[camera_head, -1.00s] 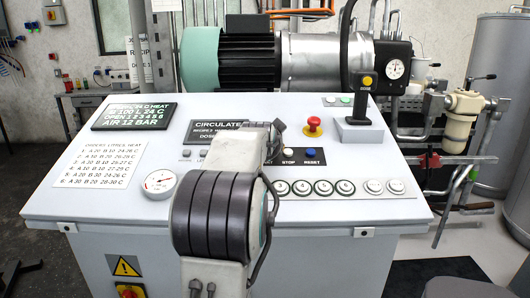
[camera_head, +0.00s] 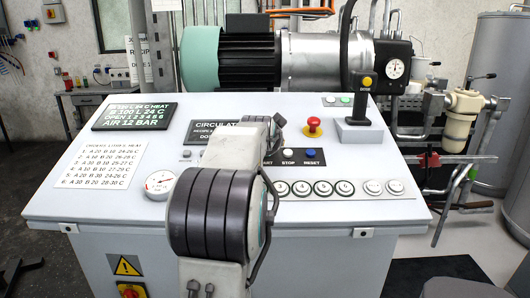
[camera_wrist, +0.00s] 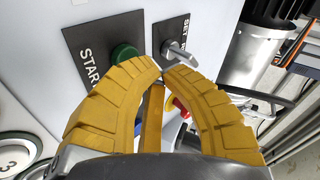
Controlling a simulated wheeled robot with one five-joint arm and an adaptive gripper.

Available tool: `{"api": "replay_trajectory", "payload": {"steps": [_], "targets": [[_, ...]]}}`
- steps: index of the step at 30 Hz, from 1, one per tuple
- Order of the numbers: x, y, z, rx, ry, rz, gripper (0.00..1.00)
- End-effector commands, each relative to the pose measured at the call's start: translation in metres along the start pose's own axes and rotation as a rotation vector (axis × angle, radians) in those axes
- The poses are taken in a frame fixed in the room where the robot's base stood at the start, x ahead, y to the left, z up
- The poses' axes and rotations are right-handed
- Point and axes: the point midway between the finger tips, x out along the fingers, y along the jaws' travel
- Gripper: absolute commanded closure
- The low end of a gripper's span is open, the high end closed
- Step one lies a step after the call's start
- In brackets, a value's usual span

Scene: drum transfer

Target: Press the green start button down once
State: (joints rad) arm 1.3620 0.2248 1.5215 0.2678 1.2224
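The green start button (camera_wrist: 124,52) shows in the wrist view on a dark plate (camera_wrist: 92,42) lettered START. My gripper (camera_wrist: 160,67) has two yellow ribbed fingers whose tips come together just right of and below the button in the picture. The fingers look shut with nothing between the tips. The lower edge of the button is close to the left finger; I cannot tell whether they touch. In the head view my arm stands over the sloped console (camera_head: 340,215) and hides the start button and the gripper's fingers.
A switch (camera_wrist: 178,52) on a SET plate sits close to the right fingertip. White STOP (camera_head: 288,153) and blue RESET (camera_head: 310,153) buttons lie right of my arm. A red mushroom button (camera_head: 313,124), a joystick (camera_head: 364,93) and a gauge (camera_head: 160,182) stand on the console.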

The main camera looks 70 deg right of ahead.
Motion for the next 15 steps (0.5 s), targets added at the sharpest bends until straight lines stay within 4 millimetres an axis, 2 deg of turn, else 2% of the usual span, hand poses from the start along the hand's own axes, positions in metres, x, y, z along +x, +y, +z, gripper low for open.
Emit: {"api": "replay_trajectory", "payload": {"steps": [15], "targets": [[-0.028,-0.028,-0.011,0.0,0.002,-0.001,1.0]]}}
